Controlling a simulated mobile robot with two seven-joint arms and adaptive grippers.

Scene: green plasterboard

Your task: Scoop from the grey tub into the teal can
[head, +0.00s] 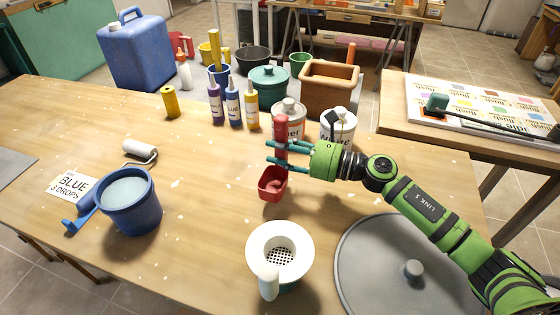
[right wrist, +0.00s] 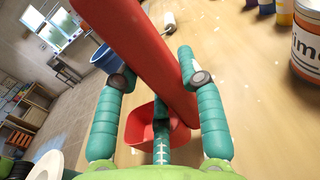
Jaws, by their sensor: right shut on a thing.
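My right gripper (head: 270,153) is shut on the handle of a red scoop (head: 272,186), held upright with its bowl down over the middle of the table. In the right wrist view, the scoop (right wrist: 140,45) shows between the fingers (right wrist: 150,72); its bowl looks red inside with no clear load. My left gripper is out of view.
A blue bucket (head: 133,216) of pale liquid, a card (head: 74,185) and a small roller (head: 141,150) are at left. Bottles (head: 234,106), paint tins (head: 338,124), a teal lidded pot (head: 268,81) and a brown box (head: 329,88) stand behind. The table between bucket and scoop is clear.

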